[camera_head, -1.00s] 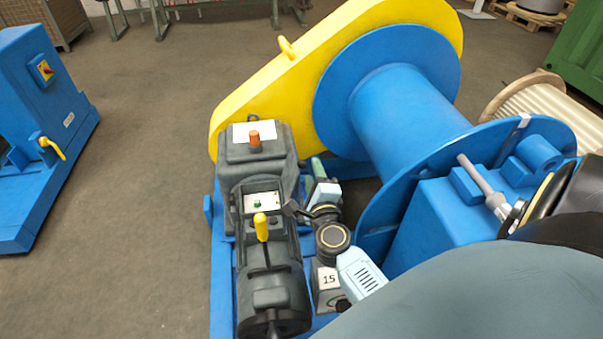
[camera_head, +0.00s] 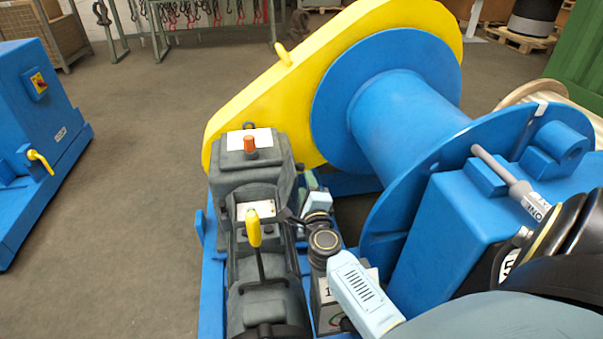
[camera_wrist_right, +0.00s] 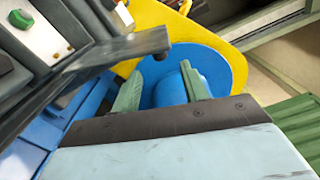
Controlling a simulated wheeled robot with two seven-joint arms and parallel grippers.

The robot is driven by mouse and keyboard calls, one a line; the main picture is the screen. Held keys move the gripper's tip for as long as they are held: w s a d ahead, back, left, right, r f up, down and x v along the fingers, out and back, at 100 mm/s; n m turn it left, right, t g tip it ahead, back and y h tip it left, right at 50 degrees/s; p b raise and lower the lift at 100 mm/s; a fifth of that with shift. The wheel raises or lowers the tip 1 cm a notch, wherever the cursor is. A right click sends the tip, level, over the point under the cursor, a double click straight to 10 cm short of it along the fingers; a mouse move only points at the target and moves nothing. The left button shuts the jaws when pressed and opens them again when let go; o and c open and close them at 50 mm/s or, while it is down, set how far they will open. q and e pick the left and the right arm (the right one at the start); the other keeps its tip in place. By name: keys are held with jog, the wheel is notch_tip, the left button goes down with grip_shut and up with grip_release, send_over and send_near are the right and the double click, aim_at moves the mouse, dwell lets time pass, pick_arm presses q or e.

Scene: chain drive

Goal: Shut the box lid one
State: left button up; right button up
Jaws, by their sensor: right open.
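The box (camera_head: 240,211) on the grey motor has a pale inside face with a green button. Its dark lid (camera_head: 287,216) appears to stand open on the right side, seen nearly edge-on. In the right wrist view the lid (camera_wrist_right: 105,60) is a dark flap sticking out across the picture, with the pale face and green button (camera_wrist_right: 20,19) at upper left. My right gripper (camera_head: 308,180) is just right of the box, beside the lid. Its green fingers (camera_wrist_right: 162,92) are apart and empty, close to the lid's free end; contact cannot be told. My left gripper is out of view.
A yellow lever (camera_head: 254,230) rises in front of the box. Behind it is a housing with a red knob (camera_head: 250,145). The yellow chain guard (camera_head: 270,95) and blue drum (camera_head: 400,115) stand behind and right. Open floor (camera_head: 140,160) lies left.

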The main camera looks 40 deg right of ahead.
aim_at(301, 170)
jog(key=b+x, duration=0.1)
jog(key=x, duration=0.5)
jog(key=shift+f, duration=0.1)
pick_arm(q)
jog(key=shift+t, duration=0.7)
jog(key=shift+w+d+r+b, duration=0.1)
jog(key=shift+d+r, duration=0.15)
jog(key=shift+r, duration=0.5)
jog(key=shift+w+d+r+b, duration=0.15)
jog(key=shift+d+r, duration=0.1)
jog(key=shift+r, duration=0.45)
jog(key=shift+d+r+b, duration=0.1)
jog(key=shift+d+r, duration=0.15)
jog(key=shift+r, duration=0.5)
pick_arm(e)
jog(key=shift+w+d, duration=0.3)
jog(key=shift+w, duration=0.25)
grip_shut()
